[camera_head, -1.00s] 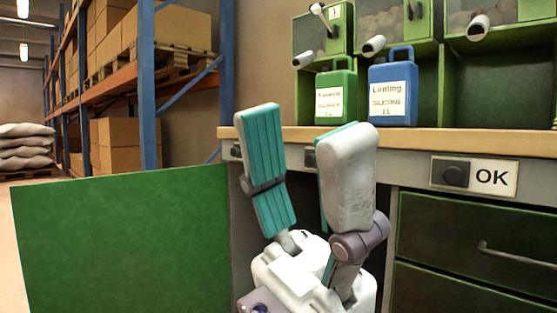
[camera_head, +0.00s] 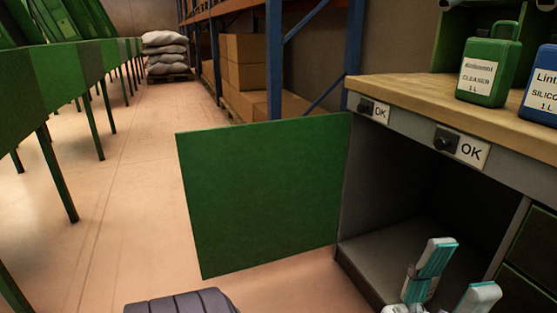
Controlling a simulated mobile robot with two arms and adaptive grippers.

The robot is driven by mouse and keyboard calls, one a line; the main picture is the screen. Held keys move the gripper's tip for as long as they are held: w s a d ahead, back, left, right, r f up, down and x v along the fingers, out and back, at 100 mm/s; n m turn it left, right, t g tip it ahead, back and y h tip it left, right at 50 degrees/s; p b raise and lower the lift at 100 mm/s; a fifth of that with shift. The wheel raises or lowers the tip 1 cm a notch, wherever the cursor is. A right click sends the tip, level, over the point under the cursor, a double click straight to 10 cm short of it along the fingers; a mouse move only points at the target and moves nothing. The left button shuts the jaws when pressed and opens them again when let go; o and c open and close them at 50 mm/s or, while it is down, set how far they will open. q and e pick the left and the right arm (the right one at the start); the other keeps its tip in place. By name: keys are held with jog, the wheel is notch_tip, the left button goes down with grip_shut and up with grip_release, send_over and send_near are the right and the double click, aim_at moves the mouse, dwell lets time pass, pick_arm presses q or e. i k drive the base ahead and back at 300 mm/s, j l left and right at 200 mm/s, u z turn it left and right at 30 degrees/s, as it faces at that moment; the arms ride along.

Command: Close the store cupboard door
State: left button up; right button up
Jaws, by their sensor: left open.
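The green store cupboard door (camera_head: 262,195) stands wide open, swung out to the left from its hinge side at the cupboard's left edge. The grey cupboard (camera_head: 385,262) under the workbench shows a dark, empty-looking inside. My left gripper (camera_head: 458,278) is at the lower right, in front of the cupboard opening, to the right of the door and apart from it. Its teal-padded fingers are spread, with nothing between them. My right gripper is not in the picture.
The wooden worktop (camera_head: 420,95) bears a green canister (camera_head: 489,68) and a blue canister (camera_head: 541,90). Green drawers (camera_head: 530,255) are at the right. Green tables (camera_head: 70,75) stand at the left. The floor (camera_head: 130,210) left of the door is clear.

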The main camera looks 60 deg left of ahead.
aim_at(260, 193)
jog(key=j+u, duration=0.25)
jog(key=u, duration=0.15)
jog(key=j+u, duration=0.3)
jog(key=u, duration=0.15)
jog(key=j+u, duration=0.25)
jog(key=u, duration=0.15)
jog(key=i+j+u, duration=0.15)
jog(key=u, duration=0.25)
jog(key=j+u, duration=0.15)
jog(key=u, duration=0.2)
jog(key=i+j+u, duration=0.1)
jog(key=u, duration=0.3)
jog(key=i+j+u, duration=0.1)
jog(key=u, duration=0.25)
jog(key=i+j+z, duration=0.1)
jog(key=i+j, duration=0.15)
jog(key=i+j+z, duration=0.1)
jog(key=i+z, duration=0.15)
jog(key=z, duration=0.2)
jog(key=i+j+z, duration=0.15)
jog(key=z, duration=0.35)
jog(key=i+j+z, duration=0.25)
jog(key=z, duration=0.2)
jog(key=i+j+z, duration=0.15)
jog(key=j+z, duration=0.15)
jog(key=j, duration=0.25)
jog(key=i, duration=0.05)
